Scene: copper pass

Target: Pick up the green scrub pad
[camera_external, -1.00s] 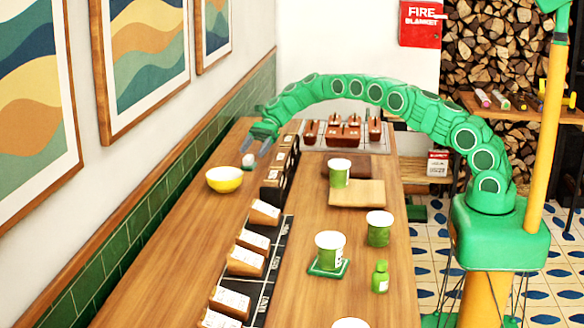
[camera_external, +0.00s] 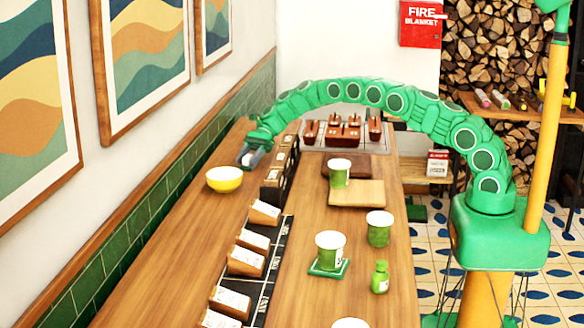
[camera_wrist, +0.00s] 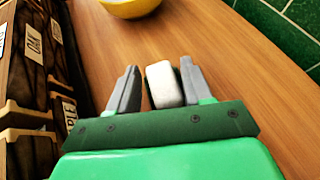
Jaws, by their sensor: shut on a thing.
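I cannot tell whether the pad is clear of the counter.
A yellow bowl (camera_external: 224,180) stands just left of my gripper, near the tiled wall. Dark labelled bins (camera_external: 277,180) stand close on the right. Green cups, one on a green square (camera_external: 328,269), stand farther right. Bare counter lies in front of the bowl.

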